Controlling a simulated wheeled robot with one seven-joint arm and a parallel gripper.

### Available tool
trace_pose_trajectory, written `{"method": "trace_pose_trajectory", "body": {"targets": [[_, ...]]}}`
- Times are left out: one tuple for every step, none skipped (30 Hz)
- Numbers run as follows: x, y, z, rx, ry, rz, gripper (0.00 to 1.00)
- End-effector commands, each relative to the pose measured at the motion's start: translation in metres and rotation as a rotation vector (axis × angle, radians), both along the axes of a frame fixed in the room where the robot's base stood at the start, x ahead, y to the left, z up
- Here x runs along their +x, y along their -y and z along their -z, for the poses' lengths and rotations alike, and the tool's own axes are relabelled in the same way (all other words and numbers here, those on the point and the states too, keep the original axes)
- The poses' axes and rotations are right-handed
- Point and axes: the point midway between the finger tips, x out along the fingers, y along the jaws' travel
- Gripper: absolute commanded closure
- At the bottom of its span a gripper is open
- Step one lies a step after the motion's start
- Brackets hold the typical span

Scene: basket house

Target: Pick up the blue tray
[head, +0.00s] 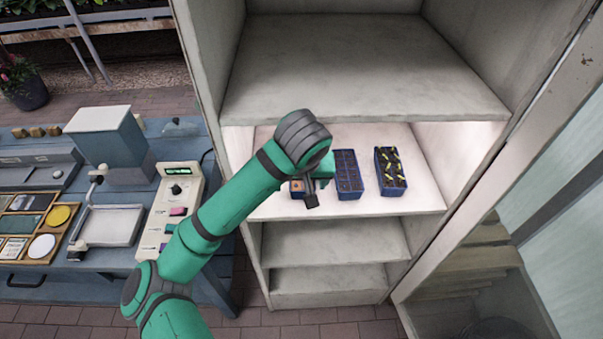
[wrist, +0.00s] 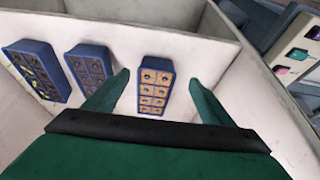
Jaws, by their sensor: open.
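Three blue trays stand in a row on the lit middle shelf of the cabinet. The left tray (head: 297,188) is partly hidden by my gripper in the head view; it shows whole in the wrist view (wrist: 157,86), with tan cells. The middle tray (head: 347,174) has dark brown cells and also shows in the wrist view (wrist: 90,71). The right tray (head: 390,171) has yellow-green bits in its cells and is at the far left of the wrist view (wrist: 35,70). My gripper (wrist: 160,78) is open and empty, its green fingers appearing on either side of the tan-celled tray.
The middle shelf (head: 420,200) has pale side walls and an upper shelf (head: 350,80) above it. Bare shelf lies between the trays. A blue workbench (head: 30,285) with a white instrument (head: 172,205) stands left of the cabinet.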

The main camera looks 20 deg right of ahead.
Motion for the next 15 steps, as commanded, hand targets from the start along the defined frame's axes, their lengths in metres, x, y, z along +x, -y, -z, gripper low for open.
{"method": "trace_pose_trajectory", "body": {"targets": [[-0.001, 0.002, 0.002, 0.000, -0.001, 0.004, 0.23], [-0.001, 0.003, 0.004, -0.001, -0.002, 0.005, 0.23], [0.000, 0.004, 0.007, -0.002, -0.003, 0.005, 0.23], [0.000, 0.005, 0.009, -0.001, -0.001, 0.006, 0.23], [0.000, 0.006, 0.013, -0.002, -0.003, 0.007, 0.23], [0.000, 0.006, 0.018, -0.002, -0.004, 0.008, 0.23], [0.001, 0.006, 0.022, -0.001, -0.002, 0.006, 0.23], [0.001, 0.007, 0.027, -0.001, -0.004, 0.007, 0.23], [0.002, 0.007, 0.033, -0.001, -0.003, 0.007, 0.23], [0.004, 0.007, 0.036, 0.001, -0.002, 0.005, 0.23], [0.006, 0.008, 0.040, 0.001, -0.001, 0.006, 0.23], [0.007, 0.008, 0.044, 0.001, -0.002, 0.006, 0.23], [0.008, 0.008, 0.046, 0.001, -0.002, 0.006, 0.23], [0.009, 0.009, 0.048, 0.001, -0.001, 0.006, 0.23], [0.010, 0.009, 0.050, 0.000, -0.001, 0.007, 0.23]]}}
